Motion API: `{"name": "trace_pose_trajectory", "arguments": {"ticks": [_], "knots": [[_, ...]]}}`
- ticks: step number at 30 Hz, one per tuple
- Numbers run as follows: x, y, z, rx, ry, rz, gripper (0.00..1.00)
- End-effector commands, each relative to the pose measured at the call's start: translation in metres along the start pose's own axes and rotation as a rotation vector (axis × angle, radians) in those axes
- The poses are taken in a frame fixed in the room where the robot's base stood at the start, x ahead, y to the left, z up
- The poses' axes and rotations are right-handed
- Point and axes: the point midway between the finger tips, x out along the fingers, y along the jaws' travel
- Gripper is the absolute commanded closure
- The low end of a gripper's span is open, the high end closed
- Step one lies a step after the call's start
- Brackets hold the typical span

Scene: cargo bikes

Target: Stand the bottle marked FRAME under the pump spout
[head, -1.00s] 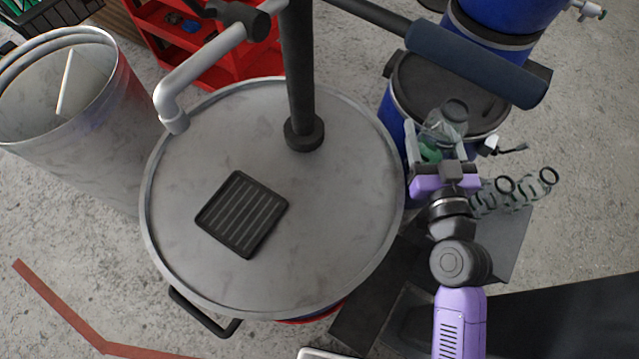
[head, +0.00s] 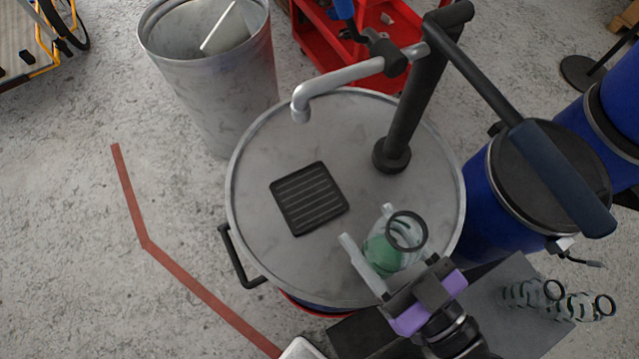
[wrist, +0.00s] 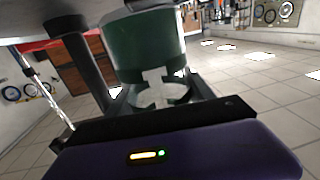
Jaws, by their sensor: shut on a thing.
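My gripper (head: 368,228) is shut on a clear bottle with green contents (head: 383,256) and a dark ring at its top. It holds the bottle over the lower right part of the drum lid; whether the bottle touches the lid is unclear. In the wrist view the bottle's green body (wrist: 150,45) fills the space ahead of the jaws. No marking on it can be read. The pump's grey spout (head: 300,108) bends down at its left end. A black ribbed drip tray (head: 308,198) lies on the lid, below the spout in the picture and left of the bottle.
The pump's black post (head: 410,105) stands on the round grey lid (head: 262,160), with a long padded handle (head: 562,178) reaching right. Several clear ringed bottles (head: 560,300) are at lower right. A blue barrel (head: 490,205) stands right, a metal bin (head: 215,100) upper left.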

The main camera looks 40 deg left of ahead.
Motion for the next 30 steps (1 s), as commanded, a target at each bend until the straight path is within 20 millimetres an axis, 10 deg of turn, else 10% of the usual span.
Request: {"name": "trace_pose_trajectory", "arguments": {"ticks": [5, 21, 30], "knots": [[0.007, -0.015, -0.008, 0.001, 0.002, -0.049, 0.94], [0.133, -0.021, -0.01, 0.001, 0.0, -0.048, 0.94], [0.167, -0.021, -0.006, 0.001, 0.0, -0.045, 0.94]]}}
